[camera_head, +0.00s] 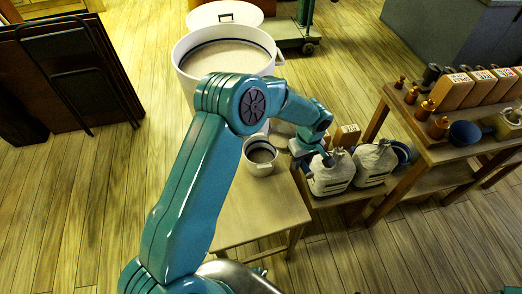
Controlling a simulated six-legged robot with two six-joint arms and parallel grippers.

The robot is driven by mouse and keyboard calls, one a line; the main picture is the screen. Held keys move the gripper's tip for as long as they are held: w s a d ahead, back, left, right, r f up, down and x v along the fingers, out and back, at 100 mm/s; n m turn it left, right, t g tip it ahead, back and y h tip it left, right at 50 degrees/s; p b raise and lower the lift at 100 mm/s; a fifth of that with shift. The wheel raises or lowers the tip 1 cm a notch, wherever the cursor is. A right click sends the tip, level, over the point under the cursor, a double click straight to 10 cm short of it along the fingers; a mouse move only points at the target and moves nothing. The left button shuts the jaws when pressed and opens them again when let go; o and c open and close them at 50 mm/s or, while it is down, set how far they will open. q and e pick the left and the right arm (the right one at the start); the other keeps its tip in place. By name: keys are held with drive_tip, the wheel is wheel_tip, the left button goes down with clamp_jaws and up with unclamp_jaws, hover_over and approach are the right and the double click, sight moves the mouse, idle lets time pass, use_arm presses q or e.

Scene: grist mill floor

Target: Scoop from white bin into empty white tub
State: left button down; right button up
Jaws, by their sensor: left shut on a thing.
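The large white bin (186,75) stands at the top middle, filled with pale meal (225,57) to below a dark band inside its rim. A small white tub (259,169) stands on a low wooden table; its inside looks grey-brown, and I cannot tell whether it holds anything. My left arm crosses the middle, in front of part of the bin. My left gripper (327,158) is right of the tub, above the nearer cloth sack. It is shut on a small greyish thing, apparently the scoop, mostly hidden by the gripper. My right gripper is out of view.
Two tied cloth sacks (374,165) stand on a low shelf right of the table (262,208). Folded dark chairs (85,80) lean at left. The table's front is clear.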

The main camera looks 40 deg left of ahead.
use_arm(q)
drive_tip(key=shift+w+d+f+g+y, duration=0.1)
drive_tip(key=shift+f+g+y, duration=0.35)
drive_tip(key=shift+g, duration=0.35)
drive_tip(key=shift+a+r, duration=0.15)
drive_tip(key=shift+a, duration=0.05)
drive_tip(key=shift+d, duration=0.1)
